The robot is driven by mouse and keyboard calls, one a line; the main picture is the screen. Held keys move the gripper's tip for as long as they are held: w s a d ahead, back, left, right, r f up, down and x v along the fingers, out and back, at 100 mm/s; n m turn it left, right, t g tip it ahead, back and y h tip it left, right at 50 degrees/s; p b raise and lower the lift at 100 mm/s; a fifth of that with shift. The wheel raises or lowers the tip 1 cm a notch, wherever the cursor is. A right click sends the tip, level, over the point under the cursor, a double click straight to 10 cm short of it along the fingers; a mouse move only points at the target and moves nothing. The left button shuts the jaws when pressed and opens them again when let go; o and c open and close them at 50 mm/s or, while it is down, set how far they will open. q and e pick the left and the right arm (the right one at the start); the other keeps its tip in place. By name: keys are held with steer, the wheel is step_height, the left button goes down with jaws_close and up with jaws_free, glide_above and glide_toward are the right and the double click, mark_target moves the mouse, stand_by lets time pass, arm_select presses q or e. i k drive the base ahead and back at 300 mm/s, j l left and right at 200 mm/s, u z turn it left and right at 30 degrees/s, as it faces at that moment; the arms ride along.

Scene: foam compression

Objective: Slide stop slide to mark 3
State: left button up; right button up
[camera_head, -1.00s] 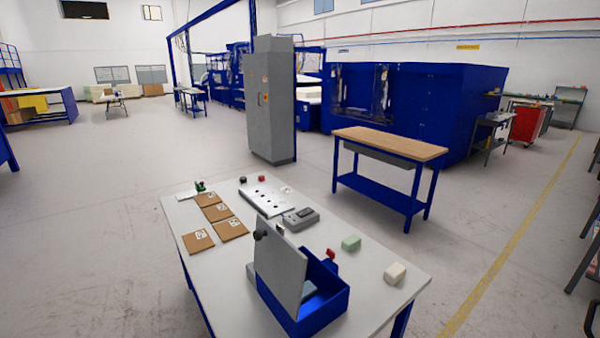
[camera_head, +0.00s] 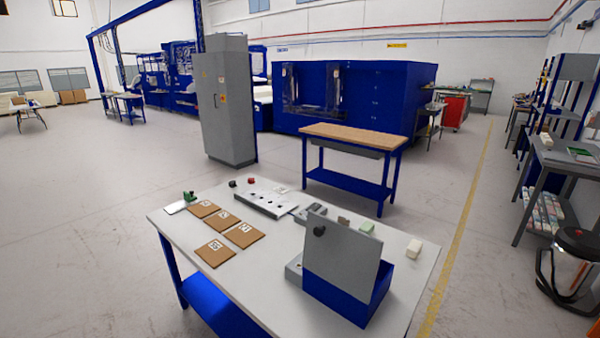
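A white work table (camera_head: 180,232) stands ahead of me, with small items on it. A stop slide or numbered marks cannot be made out at this size. Neither of my grippers is in view.
Several brown labelled boards (camera_head: 215,253) lie on the table's left. A blue box with a raised grey lid (camera_head: 372,295) stands at the near right. Green (camera_head: 367,228) and white (camera_head: 413,249) blocks lie behind it. A wood-topped bench (camera_head: 352,137) stands beyond.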

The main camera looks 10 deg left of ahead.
mark_target(189, 197)
steer(key=i+j+z, duration=0.15)
steer(key=j, duration=0.5)
steer(key=i+j+z, duration=0.1)
steer(key=j, duration=0.6)
steer(key=i+j+z, duration=0.15)
steer(key=j, duration=0.5)
steer(key=i+j+z, duration=0.1)
steer(key=j, duration=0.65)
steer(key=i+j+z, duration=0.15)
steer(key=j, duration=0.55)
